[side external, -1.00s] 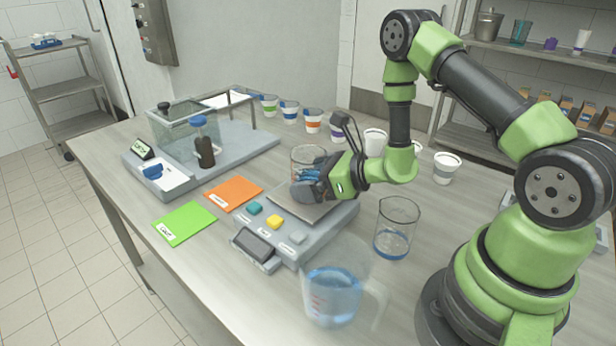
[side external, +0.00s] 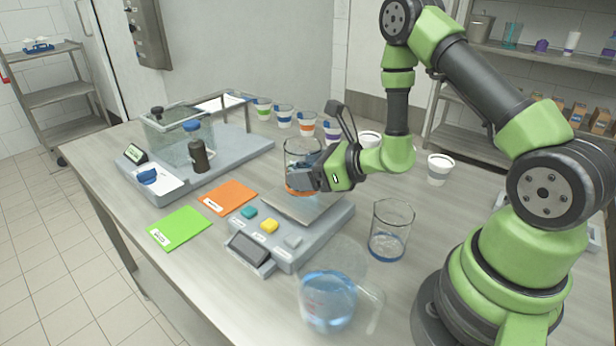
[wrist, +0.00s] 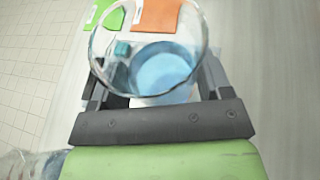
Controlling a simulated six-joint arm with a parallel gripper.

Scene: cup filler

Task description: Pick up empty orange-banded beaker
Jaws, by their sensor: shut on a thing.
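My gripper (side external: 312,176) is shut on a clear glass beaker (side external: 303,152) with an orange band near its base. The beaker is upright and held a little above the scale's metal plate (side external: 318,208). In the wrist view the beaker (wrist: 150,45) sits between the fingers, with its round rim toward the camera. A blue, liquid-like area shows inside it there; its exact level is unclear. My gripper's fingers hide part of the beaker's side. A second clear beaker (side external: 391,230) with a blue band at its base stands right of the scale.
A clear pitcher (side external: 330,298) with blue liquid stands in front. An orange card (side external: 228,196) and a green card (side external: 180,228) lie left of the scale (side external: 300,240). A glass-walled station (side external: 180,135) with a dark bottle is behind left. Several banded cups line the back.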

